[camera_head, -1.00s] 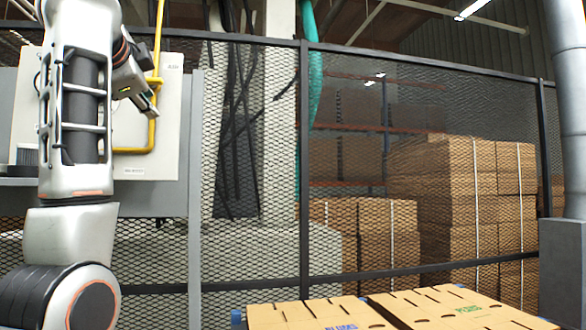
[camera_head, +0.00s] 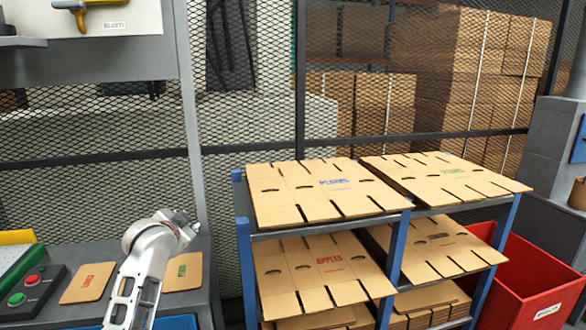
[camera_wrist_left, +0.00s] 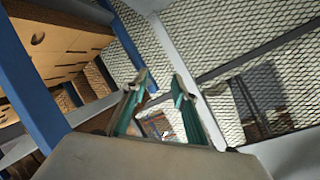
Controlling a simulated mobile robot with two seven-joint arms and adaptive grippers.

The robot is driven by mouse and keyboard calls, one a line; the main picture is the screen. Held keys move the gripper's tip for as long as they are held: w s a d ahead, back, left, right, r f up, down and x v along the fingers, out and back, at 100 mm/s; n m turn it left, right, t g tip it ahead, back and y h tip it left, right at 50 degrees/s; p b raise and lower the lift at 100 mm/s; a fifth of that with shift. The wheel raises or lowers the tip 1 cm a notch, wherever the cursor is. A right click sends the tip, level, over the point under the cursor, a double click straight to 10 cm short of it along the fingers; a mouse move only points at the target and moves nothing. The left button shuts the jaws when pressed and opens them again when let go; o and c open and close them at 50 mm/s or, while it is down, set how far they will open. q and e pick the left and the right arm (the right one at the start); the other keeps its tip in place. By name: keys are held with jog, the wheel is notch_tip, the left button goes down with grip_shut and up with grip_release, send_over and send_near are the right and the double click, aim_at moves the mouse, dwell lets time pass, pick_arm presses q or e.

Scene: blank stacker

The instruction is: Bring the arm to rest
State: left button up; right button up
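My left arm (camera_head: 145,275) rises from the bottom of the head view, left of the blue-posted rack. Its gripper is too small there to read clearly. In the left wrist view my left gripper (camera_wrist_left: 160,90) has its two teal-lined fingers apart, with nothing between them. A blue post (camera_wrist_left: 32,75) and cardboard are to its left, and mesh fencing is beyond it. My right gripper is in no view.
The rack (camera_head: 246,262) holds flat cardboard blanks (camera_head: 325,193) on its shelves. A red bin (camera_head: 535,275) stands right of it. Left are a button box (camera_head: 32,289) and two cards, one red-printed (camera_head: 88,283), one green-printed (camera_head: 184,272). Mesh fence (camera_head: 250,190) stands behind.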

pick_arm(q)
jog(key=s+d+f+h, duration=0.1)
jog(key=s+f, duration=0.5)
jog(key=f, duration=0.3)
jog(key=s+d+f+n+g+b, duration=0.1)
jog(key=s+d+f, duration=0.1)
jog(key=s+f, duration=0.6)
jog(key=s+d+f+h, duration=0.1)
jog(key=s+f, duration=0.3)
jog(key=f, duration=0.7)
jog(key=s+d+f, duration=0.1)
jog(key=s+f, duration=0.3)
jog(key=s, duration=0.4)
jog(key=s+d+f+n+g+h+b, duration=0.1)
jog(key=s+f, duration=0.3)
jog(key=s, duration=0.5)
jog(key=s+d+f+n+g+h, duration=0.1)
jog(key=s+d+f, duration=0.2)
jog(key=s, duration=0.6)
jog(key=shift+s+d+f+b, duration=0.2)
jog(key=shift+f+b, duration=0.15)
jog(key=shift+f, duration=0.55)
